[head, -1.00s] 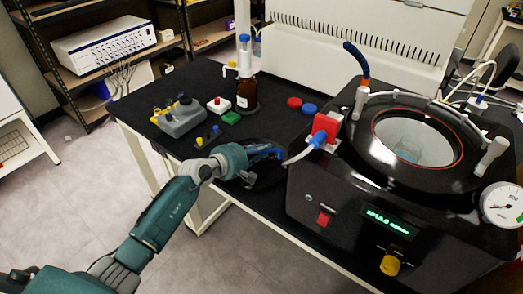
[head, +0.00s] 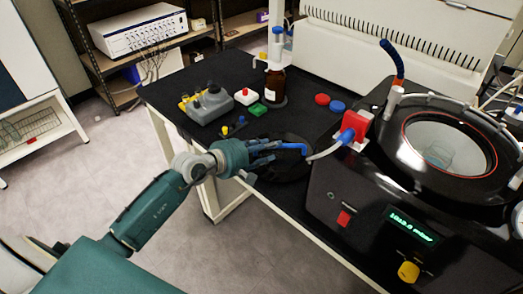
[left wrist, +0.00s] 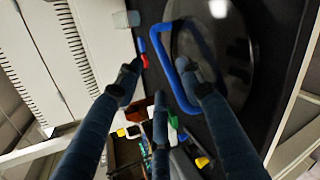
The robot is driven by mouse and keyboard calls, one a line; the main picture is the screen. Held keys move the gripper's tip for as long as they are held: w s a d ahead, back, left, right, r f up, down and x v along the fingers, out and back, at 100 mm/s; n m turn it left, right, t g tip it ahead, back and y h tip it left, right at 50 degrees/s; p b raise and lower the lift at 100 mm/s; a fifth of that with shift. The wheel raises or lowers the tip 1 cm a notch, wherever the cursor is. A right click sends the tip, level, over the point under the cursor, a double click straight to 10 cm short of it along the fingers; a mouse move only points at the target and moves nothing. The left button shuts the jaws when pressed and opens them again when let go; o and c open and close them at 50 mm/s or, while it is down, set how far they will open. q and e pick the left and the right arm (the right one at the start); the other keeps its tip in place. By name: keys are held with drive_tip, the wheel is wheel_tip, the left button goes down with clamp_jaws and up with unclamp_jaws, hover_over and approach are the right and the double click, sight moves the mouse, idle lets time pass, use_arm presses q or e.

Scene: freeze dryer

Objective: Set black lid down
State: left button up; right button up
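The black lid (head: 288,172) is a round, dark disc lying on the black bench top beside the freeze dryer. In the left wrist view the lid (left wrist: 226,50) shows its glossy face and a blue handle (left wrist: 182,68). My left gripper (head: 274,153) is at the lid's handle, coming from the left. In the left wrist view the three fingers of my left gripper (left wrist: 160,82) are spread apart. One fingertip overlaps the handle's open loop; contact is unclear. My right gripper is not in view.
The freeze dryer (head: 352,195) stands to the right, its round chamber open at the top. A red valve block (head: 354,125) with a pale hose is close to the lid. A brown bottle (head: 275,85), a grey block (head: 208,104) and coloured caps stand behind.

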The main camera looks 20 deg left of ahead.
use_arm(q)
drive_tip(key=shift+v, duration=1.6)
